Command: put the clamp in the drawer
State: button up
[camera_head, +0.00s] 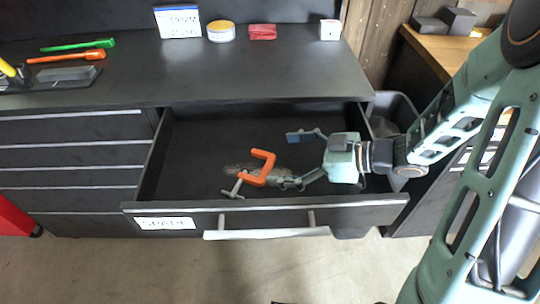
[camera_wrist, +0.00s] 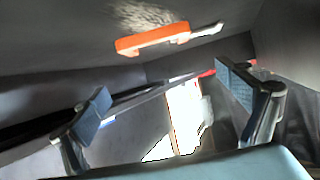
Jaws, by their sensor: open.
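The orange clamp (camera_head: 264,176) with a grey screw bar is inside the open drawer (camera_head: 190,208), near its middle. In the wrist view the clamp (camera_wrist: 150,38) seems to lie on the drawer's dark floor, outside the space between my fingers. My gripper (camera_head: 298,160) is in the drawer to the right of the clamp, its fingers spread wide and pointing left. The wrist view shows both fingertips (camera_wrist: 167,94) apart with nothing between them. The lower finger is close to the clamp in the head view; I cannot tell whether they touch.
The dark worktop (camera_head: 250,75) above the drawer holds a labelled box (camera_head: 178,22), a round tin (camera_head: 221,31), a red item (camera_head: 262,32) and a white cube (camera_head: 329,30). Screwdrivers (camera_head: 72,56) lie at left. A grey bin (camera_head: 395,105) stands right of the drawer.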

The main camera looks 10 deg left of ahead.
jog(key=shift+v, duration=1.7)
jog(key=shift+w, duration=0.1)
